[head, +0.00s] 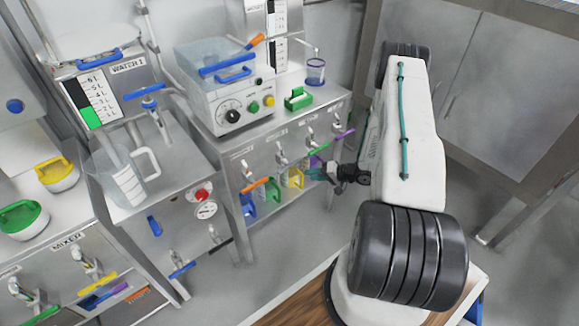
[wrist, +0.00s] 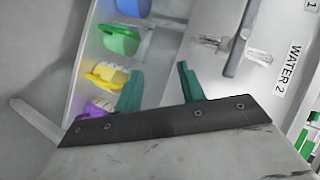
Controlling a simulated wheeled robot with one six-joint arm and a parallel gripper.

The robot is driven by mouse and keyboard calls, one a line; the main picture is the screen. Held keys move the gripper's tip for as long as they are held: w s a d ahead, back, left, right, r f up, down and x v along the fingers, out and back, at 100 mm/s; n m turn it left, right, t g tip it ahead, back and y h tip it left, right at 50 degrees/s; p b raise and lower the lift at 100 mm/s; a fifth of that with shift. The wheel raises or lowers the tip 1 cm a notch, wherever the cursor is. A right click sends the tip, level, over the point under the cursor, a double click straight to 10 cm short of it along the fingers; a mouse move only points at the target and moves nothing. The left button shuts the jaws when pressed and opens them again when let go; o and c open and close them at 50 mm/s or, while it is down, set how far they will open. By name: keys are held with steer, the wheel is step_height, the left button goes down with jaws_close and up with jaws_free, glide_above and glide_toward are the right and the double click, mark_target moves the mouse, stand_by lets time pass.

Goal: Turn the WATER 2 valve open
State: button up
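In the wrist view the WATER 2 label (wrist: 290,70) is on a grey panel at the right. Beside it is a metal valve with a long grey bar handle (wrist: 241,40), which runs from the top edge down to the left. My gripper (wrist: 158,68) has its two teal fingers apart with nothing between them. The handle is beyond the right finger and apart from it. In the head view my gripper (head: 325,174) is in front of the middle cabinet's valve row. I cannot tell there which valve is WATER 2.
Blue, green, yellow and purple containers (wrist: 105,76) stand in a row below the panel. An orange valve handle (head: 256,185) and a purple one (head: 345,133) stick out of the cabinet. A mixer bench (head: 66,243) is at the left. Floor (head: 290,262) in front is clear.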

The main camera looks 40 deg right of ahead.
mark_target(292, 166)
steer(key=a+r+m+t+y, duration=0.1)
steer(key=a+r+y, duration=0.2)
steer(key=r+y, duration=0.35)
steer(key=shift+h, duration=0.35)
steer(key=x, duration=0.7)
steer(key=shift+s+a+r, duration=0.15)
steer(key=shift+a+r, duration=0.1)
steer(key=shift+a, duration=0.25)
jaws_close()
